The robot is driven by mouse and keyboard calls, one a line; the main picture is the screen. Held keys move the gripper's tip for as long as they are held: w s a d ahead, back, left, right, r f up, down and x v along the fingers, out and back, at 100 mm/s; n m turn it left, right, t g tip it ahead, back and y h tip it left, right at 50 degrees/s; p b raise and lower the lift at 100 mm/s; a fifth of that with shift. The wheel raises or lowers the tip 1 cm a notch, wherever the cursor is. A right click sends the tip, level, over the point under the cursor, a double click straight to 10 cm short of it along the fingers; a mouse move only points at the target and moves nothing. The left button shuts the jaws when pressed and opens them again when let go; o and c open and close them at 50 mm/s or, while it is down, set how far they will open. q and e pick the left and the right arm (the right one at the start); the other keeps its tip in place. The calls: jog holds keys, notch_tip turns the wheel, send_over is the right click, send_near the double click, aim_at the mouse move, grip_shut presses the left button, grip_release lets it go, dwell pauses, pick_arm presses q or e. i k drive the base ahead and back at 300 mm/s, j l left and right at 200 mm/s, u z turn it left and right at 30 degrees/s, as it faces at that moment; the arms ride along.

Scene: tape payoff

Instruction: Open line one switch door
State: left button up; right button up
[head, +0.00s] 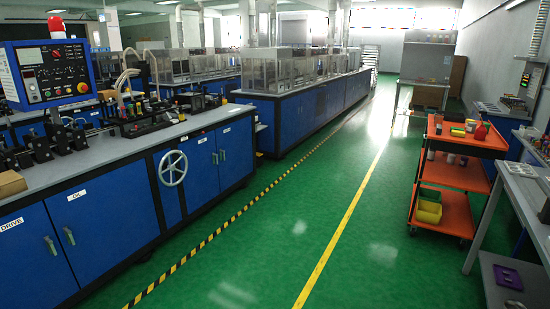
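No door in view bears a readable "line one switch" label, so I cannot tell which one it is. A blue cabinet line stands at the left with several closed doors. One door labelled "DRIVE" (33,262) and another that seems to read "OIL" (95,222) sit at the front, each with a small greenish handle. Two more blue doors (202,165) (236,152) are closed farther along, past a grey handwheel (173,168). A blue control panel (50,73) with a red beacon stands on the bench. Neither of my grippers is in view.
The green floor (270,230) is clear between the cabinets and a yellow line (345,220). An orange cart (460,170) with bins stands at the right, beside a grey bench (535,190). A second blue cabinet row (305,112) runs farther back.

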aim_at(235, 139)
jog(key=i, duration=5.05)
